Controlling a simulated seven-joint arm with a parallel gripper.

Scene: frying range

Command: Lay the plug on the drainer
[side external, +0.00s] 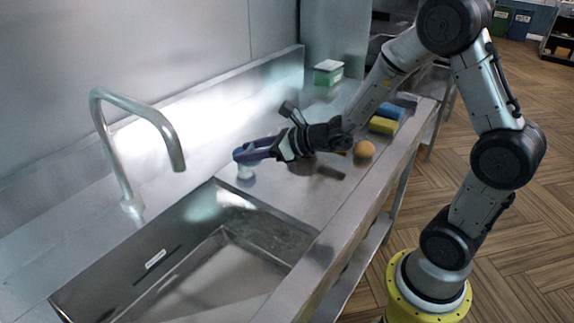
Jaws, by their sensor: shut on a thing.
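My gripper (245,157) reaches left over the steel counter, just behind the sink's back right corner, its dark blue fingers pointing left. It is shut on a small pale thing (246,173) at the fingertips, which looks like the plug. Its upper part is hidden by the fingers, and I cannot tell whether its lower end touches the steel. The flat steel area right of the basin, which seems to be the drainer (290,205), is bare towards the front. The sink basin (215,265) is empty.
A tall curved tap (130,105) stands left of my gripper. An orange ball (364,149), a yellow sponge (383,126) and a blue sponge (390,112) lie to the right. A dark object (325,171) lies below my wrist. A green-and-white box (328,72) stands at the back.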

